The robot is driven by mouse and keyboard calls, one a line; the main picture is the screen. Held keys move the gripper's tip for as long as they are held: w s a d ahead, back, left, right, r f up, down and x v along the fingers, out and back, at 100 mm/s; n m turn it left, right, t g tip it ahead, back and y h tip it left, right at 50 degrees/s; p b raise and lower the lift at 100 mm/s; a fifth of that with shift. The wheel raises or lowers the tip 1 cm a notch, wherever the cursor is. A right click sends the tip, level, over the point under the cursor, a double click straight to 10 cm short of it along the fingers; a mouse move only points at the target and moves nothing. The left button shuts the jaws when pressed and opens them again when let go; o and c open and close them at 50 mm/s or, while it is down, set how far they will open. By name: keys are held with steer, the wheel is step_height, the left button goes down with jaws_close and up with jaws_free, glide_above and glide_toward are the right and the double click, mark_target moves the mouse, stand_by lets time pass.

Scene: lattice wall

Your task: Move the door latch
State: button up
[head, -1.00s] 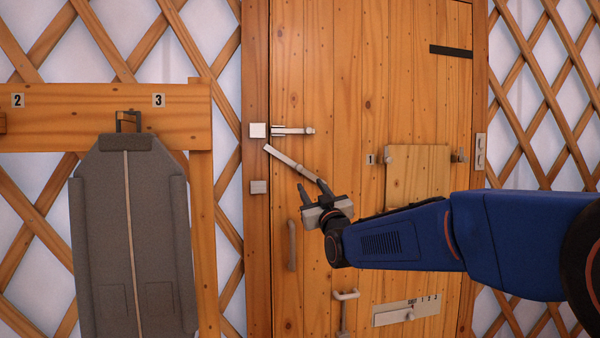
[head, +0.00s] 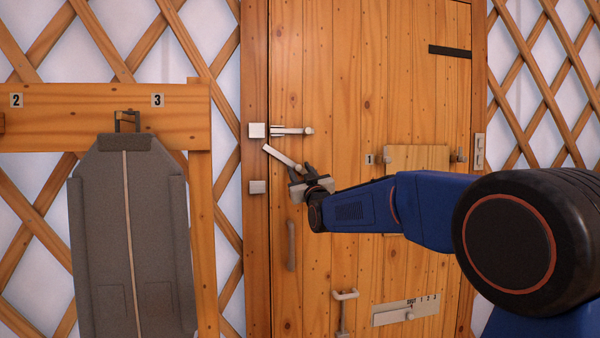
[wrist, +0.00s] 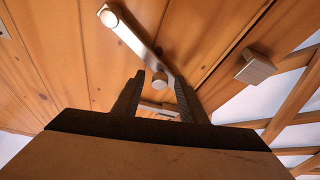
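A pale bar latch (head: 281,157) is on the wooden door. It is tilted, its left end higher, its right end partly hidden behind my gripper. In the wrist view the bar (wrist: 134,40) has a round knob at each end. My gripper (head: 306,168) is at the bar's lower right end. In the wrist view its two dark fingers are apart, with the nearer knob (wrist: 160,80) showing between their tips. Contact cannot be told. A square catch (head: 258,187) sits on the door frame, lower left of the bar, apart from it.
Above is another horizontal bolt (head: 292,131) beside a square block (head: 257,130). Below are a vertical handle (head: 291,245), a hooked handle (head: 345,295) and a numbered slider plate (head: 390,316). A wooden panel (head: 415,157) is right of my gripper.

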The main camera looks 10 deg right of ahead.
jaws_close()
steer(key=shift+f, duration=0.1)
steer(key=shift+a+f+n+g+y, duration=0.3)
steer(key=shift+f+n+y, duration=0.5)
steer(key=shift+n, duration=0.75)
steer(key=shift+a+f+n+g+y, duration=0.15)
steer(key=shift+f+n+g+y, duration=0.4)
steer(key=shift+f+n, duration=0.8)
steer(key=shift+a+f+n+g+y, duration=0.25)
steer(key=shift+f+n+y, duration=0.45)
steer(key=shift+n, duration=1.1)
jaws_free()
